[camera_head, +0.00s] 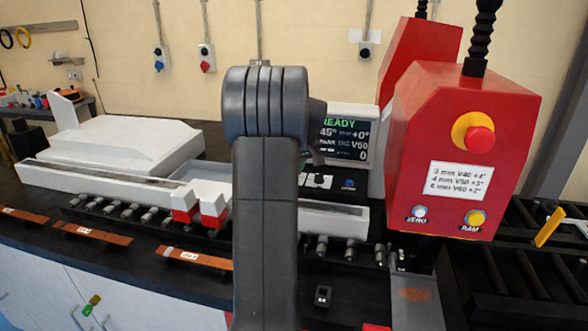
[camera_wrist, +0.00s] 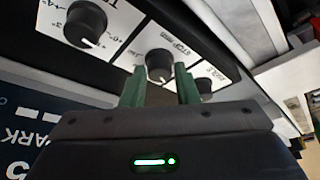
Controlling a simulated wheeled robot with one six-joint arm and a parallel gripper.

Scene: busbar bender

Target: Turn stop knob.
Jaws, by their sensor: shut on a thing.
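The stop knob (camera_wrist: 158,63) is a dark round knob on a white label plate reading "STOP", in the middle of the wrist view. My gripper (camera_wrist: 159,77) has its two green fingers on either side of this knob and is shut on it. The knob's lower side is partly hidden by the gripper body.
Another knob (camera_wrist: 86,24) is left of the stop knob and a third knob (camera_wrist: 204,86) is close on its right. A READY display (camera_head: 343,138) stands above the panel. The red machine housing (camera_head: 440,130) with an emergency button (camera_head: 480,140) rises to the right.

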